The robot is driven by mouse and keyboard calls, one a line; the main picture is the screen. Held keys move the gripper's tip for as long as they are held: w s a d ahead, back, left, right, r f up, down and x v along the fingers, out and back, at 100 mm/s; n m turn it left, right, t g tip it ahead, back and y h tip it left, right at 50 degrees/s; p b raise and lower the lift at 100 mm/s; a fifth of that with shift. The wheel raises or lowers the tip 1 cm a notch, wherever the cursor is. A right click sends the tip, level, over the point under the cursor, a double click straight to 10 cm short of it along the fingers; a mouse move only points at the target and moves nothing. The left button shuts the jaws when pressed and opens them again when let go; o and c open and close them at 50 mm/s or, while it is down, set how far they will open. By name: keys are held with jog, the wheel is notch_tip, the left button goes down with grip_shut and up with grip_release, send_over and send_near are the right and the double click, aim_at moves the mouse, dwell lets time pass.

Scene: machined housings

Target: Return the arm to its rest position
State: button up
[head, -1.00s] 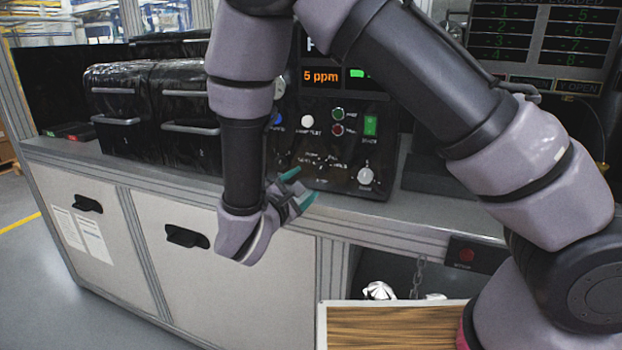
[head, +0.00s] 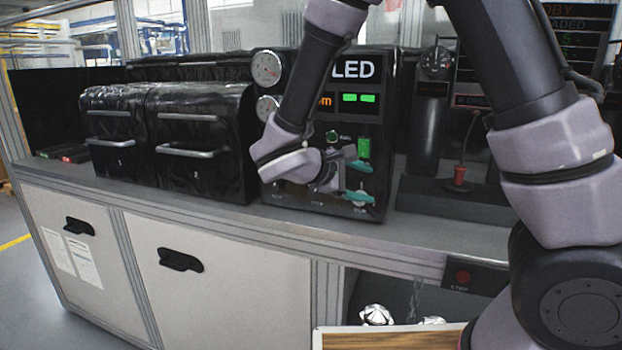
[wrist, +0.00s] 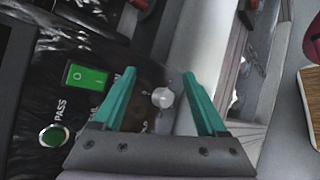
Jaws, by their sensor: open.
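My gripper (head: 359,181) is in front of the black control panel (head: 283,128) on the bench, with its teal fingertips apart and nothing between them. In the wrist view my gripper (wrist: 168,88) shows two teal fingers spread on either side of a white knob (wrist: 163,98) on the panel. I cannot tell how far the fingers are from the panel. The green rocker switch (wrist: 86,76) and a green button (wrist: 54,135) beside PASS lie to their left. My arm reaches in from the right and hides part of the panel in the head view.
Two black bins with handles (head: 190,150) stand on the bench left of the panel. The grey benchtop (head: 420,228) is clear along its front edge. A black fixture with a red part (head: 459,178) stands to the right. A wood-topped surface (head: 390,339) is low in front.

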jog(key=s+d+r+m+g+y, duration=0.3)
jog(key=d+m, duration=0.2)
jog(key=d, duration=0.1)
jog(key=s+d+r+m+g+y, duration=0.3)
jog(key=s+d+m, duration=0.1)
jog(key=d, duration=0.2)
jog(key=s+d+r+m+t+y, duration=0.1)
jog(key=s+r+m+t+y, duration=0.3)
jog(key=r, duration=0.7)
jog(key=m+t+y, duration=0.2)
jog(key=m, duration=0.2)
jog(key=shift+d+r+y, duration=0.25)
jog(key=shift+d+y, duration=0.1)
jog(key=shift+y, duration=0.05)
dwell(0.8)
